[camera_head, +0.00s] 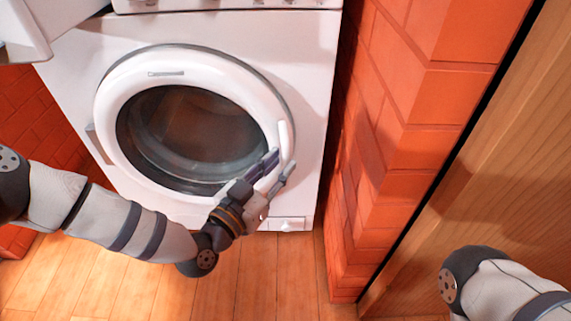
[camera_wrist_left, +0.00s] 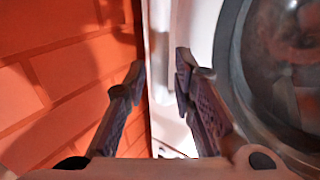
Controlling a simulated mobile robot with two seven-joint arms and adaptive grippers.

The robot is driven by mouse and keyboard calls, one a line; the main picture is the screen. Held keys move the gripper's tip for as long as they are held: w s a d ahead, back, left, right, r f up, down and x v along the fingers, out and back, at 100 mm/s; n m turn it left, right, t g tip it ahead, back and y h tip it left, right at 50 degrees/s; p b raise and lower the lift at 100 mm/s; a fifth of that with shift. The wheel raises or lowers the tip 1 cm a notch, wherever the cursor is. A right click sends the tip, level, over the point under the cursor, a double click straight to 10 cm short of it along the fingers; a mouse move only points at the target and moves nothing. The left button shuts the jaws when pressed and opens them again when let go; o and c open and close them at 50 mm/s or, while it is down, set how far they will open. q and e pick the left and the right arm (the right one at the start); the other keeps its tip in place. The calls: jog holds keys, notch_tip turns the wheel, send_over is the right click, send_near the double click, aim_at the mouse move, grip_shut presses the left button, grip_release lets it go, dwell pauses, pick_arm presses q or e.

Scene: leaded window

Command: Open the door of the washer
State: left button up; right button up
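The washer (camera_head: 305,60) is white, with a round door (camera_head: 115,110) of white ring and dark glass. The door looks shut or nearly so, with its hinge (camera_head: 98,143) at the left. A pale upright handle (camera_head: 283,138) sits on the door's right side. My left gripper (camera_head: 281,162) is at the handle's lower end, its fingers apart on either side of the ring's edge in the picture. I cannot tell if they touch it. In the left wrist view the open fingers (camera_wrist_left: 160,75) have the washer's white front between and behind them. My right gripper is out of view.
A red brick wall (camera_head: 400,130) stands close to the washer's right side, with a wooden panel (camera_head: 500,160) beyond it. The wood floor (camera_head: 280,280) in front is clear. A white object (camera_head: 30,30) juts in at the top left.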

pick_arm(q)
jog(key=shift+b+x, duration=0.3)
jog(key=shift+x, duration=1.05)
grip_shut()
